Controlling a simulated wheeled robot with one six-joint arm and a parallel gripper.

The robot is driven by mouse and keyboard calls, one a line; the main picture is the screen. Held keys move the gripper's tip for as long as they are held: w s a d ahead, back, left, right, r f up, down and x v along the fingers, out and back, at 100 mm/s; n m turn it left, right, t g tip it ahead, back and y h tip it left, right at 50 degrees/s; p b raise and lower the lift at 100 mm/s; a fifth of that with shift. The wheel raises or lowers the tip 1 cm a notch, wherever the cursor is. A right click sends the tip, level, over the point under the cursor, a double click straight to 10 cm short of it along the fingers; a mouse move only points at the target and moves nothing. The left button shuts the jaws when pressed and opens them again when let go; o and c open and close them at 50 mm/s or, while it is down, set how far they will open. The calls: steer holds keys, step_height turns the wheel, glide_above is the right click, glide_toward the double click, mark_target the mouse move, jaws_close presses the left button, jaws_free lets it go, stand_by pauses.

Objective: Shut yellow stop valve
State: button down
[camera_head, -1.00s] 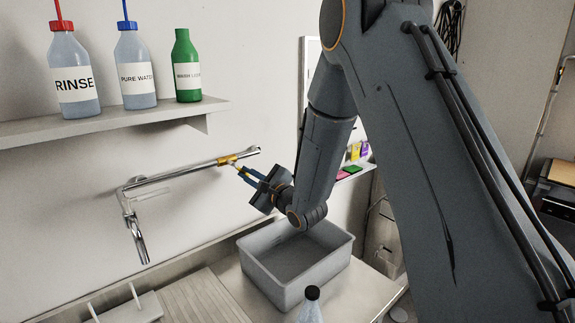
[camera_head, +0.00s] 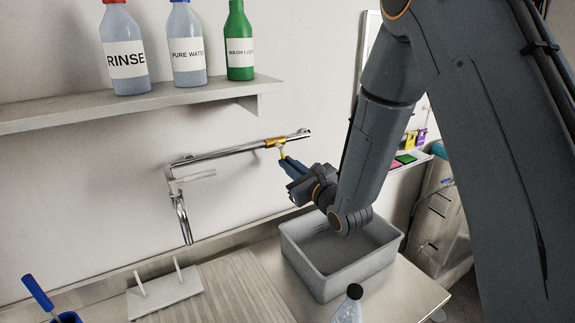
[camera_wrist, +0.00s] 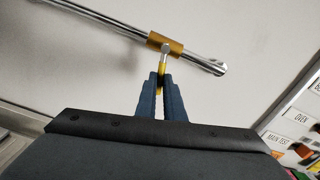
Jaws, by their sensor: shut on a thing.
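The yellow stop valve (camera_head: 275,143) sits on a chrome pipe along the wall, near the pipe's right end. In the wrist view its brass-yellow body (camera_wrist: 166,43) is on the pipe, and its yellow lever (camera_wrist: 161,69) points toward me. My gripper (camera_head: 285,160) is at the valve, below and right of its body. In the wrist view the gripper's blue fingers (camera_wrist: 160,82) are closed together on the lever. The lever's end is partly hidden between the fingers.
The pipe (camera_head: 225,152) leads left to a chrome tap (camera_head: 182,215). A shelf (camera_head: 150,103) with several bottles is above. A grey basin (camera_head: 330,280) stands below my gripper, with a black-capped bottle (camera_head: 347,306) in front. A pegged drying rack (camera_head: 165,290) is left.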

steer(key=shift+s+f, duration=0.1)
steer(key=c, duration=1.9)
jaws_free()
steer(key=shift+o, duration=0.2)
steer(key=shift+d, duration=0.1)
steer(key=b+v, duration=0.2)
steer(key=v, duration=0.5)
steer(key=shift+s+d+b, duration=0.2)
steer(key=shift+s+b, duration=0.1)
steer(key=shift+s, duration=0.05)
steer(key=shift+c, duration=0.4)
